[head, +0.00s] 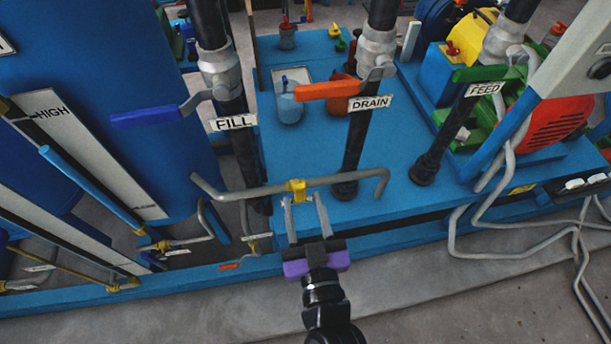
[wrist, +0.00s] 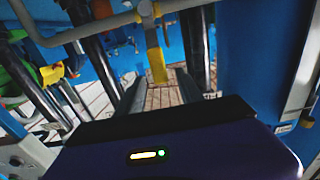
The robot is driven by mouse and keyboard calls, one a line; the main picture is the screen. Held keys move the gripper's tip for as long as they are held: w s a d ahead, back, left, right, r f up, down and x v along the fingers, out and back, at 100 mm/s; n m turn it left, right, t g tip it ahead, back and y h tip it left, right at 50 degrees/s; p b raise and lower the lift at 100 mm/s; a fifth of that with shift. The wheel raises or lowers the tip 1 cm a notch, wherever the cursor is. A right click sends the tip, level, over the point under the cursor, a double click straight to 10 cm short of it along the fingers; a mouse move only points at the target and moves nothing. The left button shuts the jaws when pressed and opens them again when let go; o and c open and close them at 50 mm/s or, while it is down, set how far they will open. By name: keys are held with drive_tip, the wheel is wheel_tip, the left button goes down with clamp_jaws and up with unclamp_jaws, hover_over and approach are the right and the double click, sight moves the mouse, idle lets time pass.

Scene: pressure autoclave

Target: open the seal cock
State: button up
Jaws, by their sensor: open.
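A small yellow cock (head: 296,188) sits on a bent grey pipe near the front edge of the blue base. No label naming it as the seal cock can be read. In the wrist view its yellow body (wrist: 147,10) is at the top, and its flat yellow lever (wrist: 157,62) hangs down between my fingers. My gripper (head: 304,208) is open, with one grey finger on each side just in front of the cock. In the wrist view the fingers (wrist: 159,84) stand apart around the lever's lower end; whether either touches it I cannot tell.
The grey pipe (head: 345,180) runs left and right of the cock. Black upright pipes carry a blue FILL lever (head: 147,117), an orange DRAIN lever (head: 328,89) and a green FEED lever (head: 482,73). Grey cables (head: 500,254) hang at right. The floor in front is clear.

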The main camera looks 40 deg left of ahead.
drive_tip(key=p+x, duration=0.1)
drive_tip(key=x, duration=0.6)
drive_tip(key=shift+w+p, duration=0.1)
drive_tip(key=shift+p, duration=0.3)
drive_tip(key=shift+c, duration=0.4)
clamp_jaws()
idle(0.6)
